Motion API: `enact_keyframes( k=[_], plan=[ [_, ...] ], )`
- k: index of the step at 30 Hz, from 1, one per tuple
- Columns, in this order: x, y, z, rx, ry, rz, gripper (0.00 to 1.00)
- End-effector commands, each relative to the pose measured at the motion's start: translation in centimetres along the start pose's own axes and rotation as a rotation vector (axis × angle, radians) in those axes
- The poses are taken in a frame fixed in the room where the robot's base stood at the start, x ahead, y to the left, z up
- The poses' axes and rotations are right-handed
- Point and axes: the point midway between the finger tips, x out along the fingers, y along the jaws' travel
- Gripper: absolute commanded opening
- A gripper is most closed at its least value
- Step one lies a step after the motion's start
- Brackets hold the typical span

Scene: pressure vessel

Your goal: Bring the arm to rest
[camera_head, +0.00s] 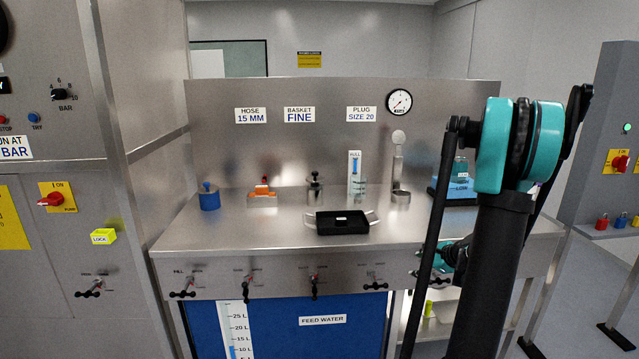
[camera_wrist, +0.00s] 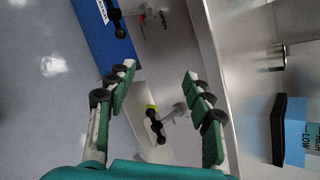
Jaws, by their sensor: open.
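My gripper (camera_wrist: 158,82) is open and empty in the wrist view, its two green-padded fingers spread apart. A valve handle with black knobs (camera_wrist: 155,127) shows in the gap between the fingers; I cannot tell how far below them it is. In the head view, my arm (camera_head: 490,270) stands upright at the right with a large teal joint on top. A smaller teal part of my arm (camera_head: 445,258) shows behind it near the counter's front edge at the right. The fingers are mostly hidden there.
The steel counter (camera_head: 250,240) carries a black tray (camera_head: 341,227), a blue pot (camera_head: 209,198), an orange holder (camera_head: 262,200) and a blue box (camera_head: 440,195) close to my arm. Several valve handles stick out along its front. In the wrist view, floor (camera_wrist: 45,110) lies open at left.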

Motion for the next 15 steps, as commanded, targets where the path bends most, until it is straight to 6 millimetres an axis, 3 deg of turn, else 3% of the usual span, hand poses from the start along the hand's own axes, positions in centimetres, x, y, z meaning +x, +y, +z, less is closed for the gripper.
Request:
enact_keyframes(
  k=[1,6,15],
  plan=[
    [-0.5,1.7,1.9,-0.104,0.015,0.036,0.52],
    [-2.5,7.2,5.8,-0.471,0.067,0.150,0.52],
    [-7.1,17.2,9.2,-1.129,0.106,0.364,0.52]
  ],
)
